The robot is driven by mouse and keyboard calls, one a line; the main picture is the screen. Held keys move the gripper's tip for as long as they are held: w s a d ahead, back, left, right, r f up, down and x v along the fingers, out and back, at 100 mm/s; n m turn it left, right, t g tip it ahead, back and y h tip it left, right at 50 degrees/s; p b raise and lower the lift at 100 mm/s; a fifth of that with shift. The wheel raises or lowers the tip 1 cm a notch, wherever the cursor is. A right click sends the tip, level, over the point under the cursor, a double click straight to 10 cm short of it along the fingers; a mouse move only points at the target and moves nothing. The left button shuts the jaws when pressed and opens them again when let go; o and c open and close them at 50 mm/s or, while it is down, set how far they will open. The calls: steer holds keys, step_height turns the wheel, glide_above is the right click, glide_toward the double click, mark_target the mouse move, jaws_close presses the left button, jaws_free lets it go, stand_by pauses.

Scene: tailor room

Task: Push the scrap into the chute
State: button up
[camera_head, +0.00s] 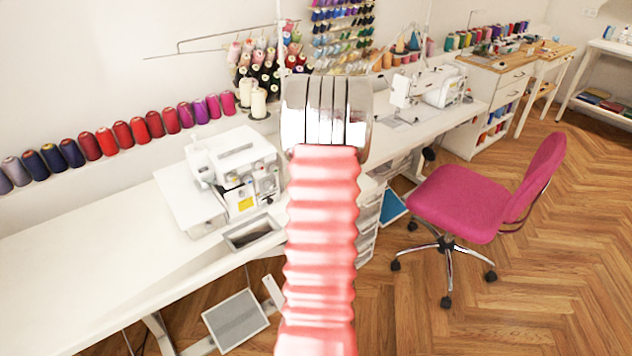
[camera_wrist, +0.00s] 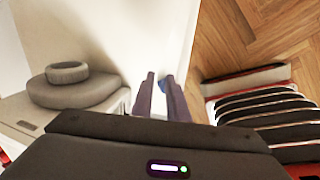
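No scrap can be made out for certain in either view. In the head view, a metal-rimmed rectangular opening (camera_head: 231,241), dark inside, sits at the front edge of the white table, in front of the sewing machine; it may be the chute. My gripper (camera_wrist: 160,76) shows in the wrist view as two thin purple fingers with a narrow gap. White surface shows between them, with a small blue patch beside the right finger. I see nothing clearly held. The gripper is not identifiable in the head view, whose middle is blocked by a pink ribbed part.
A white sewing machine (camera_head: 238,168) stands on the white table (camera_head: 75,250), left part bare. A grey-topped panel or bin (camera_head: 236,320) is below. A pink chair (camera_head: 470,200) stands right on wood floor. In the wrist view are a grey round object (camera_wrist: 85,90) and dark slats (camera_wrist: 265,108).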

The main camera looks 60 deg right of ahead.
steer(key=shift+f, duration=0.15)
steer(key=shift+s+a+x, duration=0.1)
steer(key=shift+s+x, duration=0.15)
steer(key=shift+x, duration=0.9)
steer(key=shift+s+a+x, duration=0.15)
steer(key=shift+s+x, duration=0.05)
steer(key=shift+x, duration=0.9)
steer(key=shift+s+a+x, duration=0.1)
steer(key=shift+s+x, duration=0.15)
steer(key=shift+x, duration=0.9)
steer(key=shift+f, duration=0.2)
steer(key=shift+a, duration=0.15)
steer(key=shift+w+a, duration=0.25)
steer(key=shift+a, duration=0.05)
steer(key=shift+w+a, duration=0.2)
steer(key=shift+a, duration=0.1)
steer(key=shift+w+a, duration=0.15)
steer(key=shift+a, duration=0.2)
steer(key=shift+w+a, duration=0.2)
steer(key=shift+a, duration=0.1)
steer(key=shift+w+a, duration=0.2)
steer(key=shift+a, duration=0.25)
steer(key=shift+w+a, duration=0.25)
steer(key=shift+a, duration=0.2)
